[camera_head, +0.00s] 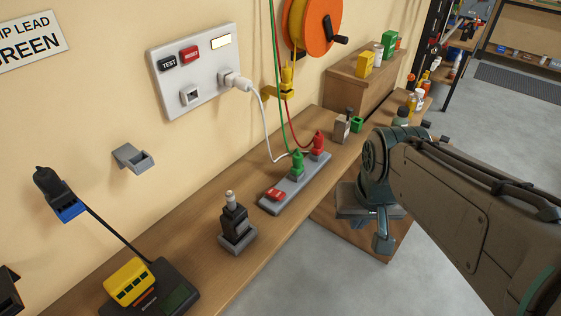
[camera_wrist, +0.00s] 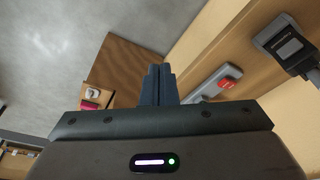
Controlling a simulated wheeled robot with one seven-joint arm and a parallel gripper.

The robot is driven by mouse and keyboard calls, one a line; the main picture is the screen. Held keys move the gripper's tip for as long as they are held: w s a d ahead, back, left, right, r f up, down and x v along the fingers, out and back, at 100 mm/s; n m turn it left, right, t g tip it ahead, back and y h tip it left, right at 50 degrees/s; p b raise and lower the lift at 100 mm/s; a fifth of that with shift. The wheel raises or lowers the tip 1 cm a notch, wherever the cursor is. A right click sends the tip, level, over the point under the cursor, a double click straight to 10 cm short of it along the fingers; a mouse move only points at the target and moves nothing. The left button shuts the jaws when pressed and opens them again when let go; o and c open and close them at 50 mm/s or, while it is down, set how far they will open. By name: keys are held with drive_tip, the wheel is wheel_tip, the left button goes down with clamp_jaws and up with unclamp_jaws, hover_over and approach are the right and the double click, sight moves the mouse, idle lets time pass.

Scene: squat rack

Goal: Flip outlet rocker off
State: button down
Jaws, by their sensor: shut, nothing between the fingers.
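A grey power strip (camera_head: 312,176) lies on the wooden bench below the wall. A red rocker (camera_head: 275,194) is at its near end, with a green plug (camera_head: 297,162) and a red plug (camera_head: 318,144) farther along. In the wrist view, my shut fingers (camera_wrist: 158,75) are left of the red rocker (camera_wrist: 226,83) and the strip (camera_wrist: 207,86).
A black device on a grey base (camera_head: 236,226) stands left of the strip. A yellow-and-black unit (camera_head: 130,283) sits at the near left. Cords hang from above near an orange reel (camera_head: 315,22). The floor (camera_head: 330,285) in front is clear.

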drive_tip(key=w+a+r+m+g+h+p, duration=0.1)
drive_tip(key=w+a+r+m, duration=0.1)
drive_tip(key=w+a, duration=0.3)
drive_tip(key=w+a+r+m+g+p, duration=0.1)
drive_tip(key=w+a+r, duration=0.1)
drive_tip(key=w, duration=0.5)
drive_tip(key=m+g+p, duration=0.2)
drive_tip(key=m, duration=0.2)
hover_over(281, 196)
drive_tip(key=w+a, duration=0.2)
drive_tip(key=a, duration=0.1)
drive_tip(key=f, duration=0.2)
drive_tip(key=shift+w+d+r+h, duration=0.15)
drive_tip(key=shift+d+h, duration=0.05)
drive_tip(key=shift+h, duration=0.2)
drive_tip(key=f, duration=0.4)
drive_tip(key=s+d+f+p, duration=0.1)
drive_tip(key=f, duration=0.4)
drive_tip(key=d+f, duration=0.1)
drive_tip(key=f, duration=0.3)
drive_tip(key=shift+s+d+f+p, duration=0.2)
drive_tip(key=shift+s+f+p, duration=0.15)
drive_tip(key=shift+s+p, duration=0.05)
drive_tip(key=shift+a+f, duration=0.1)
